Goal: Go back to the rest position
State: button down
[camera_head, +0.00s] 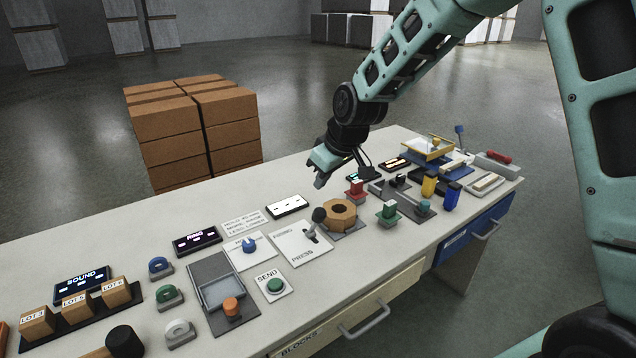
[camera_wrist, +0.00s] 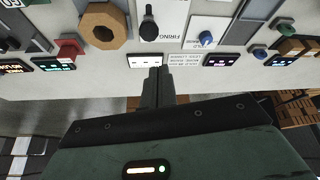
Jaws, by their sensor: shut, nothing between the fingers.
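My gripper (camera_head: 319,181) hangs above the back part of the white table (camera_head: 130,248), near a white-lit display (camera_head: 289,205) and left of a red-topped block. In the wrist view my gripper (camera_wrist: 158,70) shows with its fingers together and nothing between them. The fingertips appear just below the white-lit display (camera_wrist: 145,60) in that picture. My gripper looks clear of the table items, though the exact gap is hard to tell.
The table holds a wooden octagonal ring (camera_head: 340,213), a black-knobbed lever (camera_head: 318,216), a green button (camera_head: 275,286), lot blocks (camera_head: 77,306) and several displays. Stacked brown boxes (camera_head: 170,130) stand behind it. A drawer (camera_head: 350,315) and a blue drawer (camera_head: 472,236) front the table. Open floor lies behind.

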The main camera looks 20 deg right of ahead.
dwell(0.4)
jog(key=s+a+r+n+g+p, duration=0.1)
jog(key=s+a+r, duration=0.1)
jog(key=s+a, duration=0.5)
jog(key=s+a+r+g, duration=0.1)
jog(key=s+a+r, duration=0.15)
jog(key=s, duration=0.85)
jog(key=s+g+h, duration=0.1)
jog(key=s+g, duration=0.1)
jog(key=s, duration=1.5)
jog(key=shift+s+d+r+n+h+p, duration=0.15)
jog(key=shift+s+d+n+h+p, duration=0.15)
jog(key=shift+s+d+p, duration=0.1)
